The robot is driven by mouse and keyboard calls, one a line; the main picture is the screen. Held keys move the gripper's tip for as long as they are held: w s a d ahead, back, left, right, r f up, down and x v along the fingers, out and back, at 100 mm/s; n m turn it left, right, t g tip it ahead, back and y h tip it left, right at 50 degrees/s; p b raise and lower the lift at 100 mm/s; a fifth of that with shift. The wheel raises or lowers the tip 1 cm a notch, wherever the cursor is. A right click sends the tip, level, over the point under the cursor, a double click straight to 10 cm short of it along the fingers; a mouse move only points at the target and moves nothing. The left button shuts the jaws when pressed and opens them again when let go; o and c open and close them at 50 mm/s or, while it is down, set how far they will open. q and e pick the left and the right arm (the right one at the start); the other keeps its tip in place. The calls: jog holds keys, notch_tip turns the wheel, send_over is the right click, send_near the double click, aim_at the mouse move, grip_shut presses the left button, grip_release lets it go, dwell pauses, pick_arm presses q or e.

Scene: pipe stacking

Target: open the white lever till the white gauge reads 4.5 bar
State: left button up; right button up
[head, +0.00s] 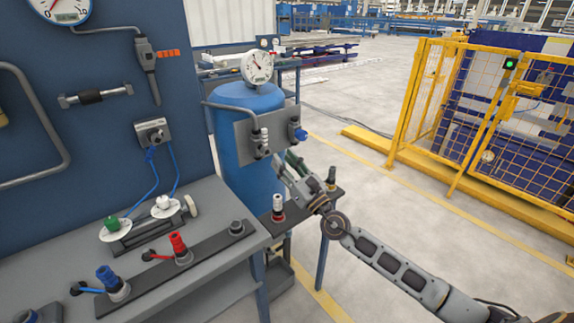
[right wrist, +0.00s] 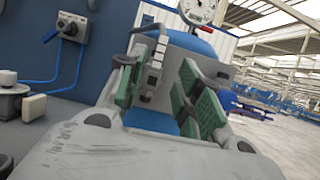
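A white round gauge (head: 257,67) with a needle sits on top of a blue tank (head: 235,100); its reading is too small to tell. It also shows in the right wrist view (right wrist: 197,11). A grey panel (head: 246,146) on the tank carries a pale-handled valve lever (head: 264,134) and a blue-handled valve (head: 298,131). My right gripper (head: 290,163) is in front of the panel. In the right wrist view its green-padded fingers are apart, and a pale metal valve part (right wrist: 153,76) shows between them; I cannot tell whether they touch it. My left gripper is not in view.
A workbench at left holds a green connector (head: 111,222), a white one (head: 163,203), a red one (head: 179,246) and a blue one (head: 107,278). A small stand (head: 298,212) is below my right gripper. A yellow fence (head: 480,110) stands at right. Open floor lies between.

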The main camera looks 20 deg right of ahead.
jog(key=shift+s+d+f, duration=0.1)
jog(key=shift+s+f, duration=0.05)
jog(key=shift+s, duration=0.2)
dwell(0.4)
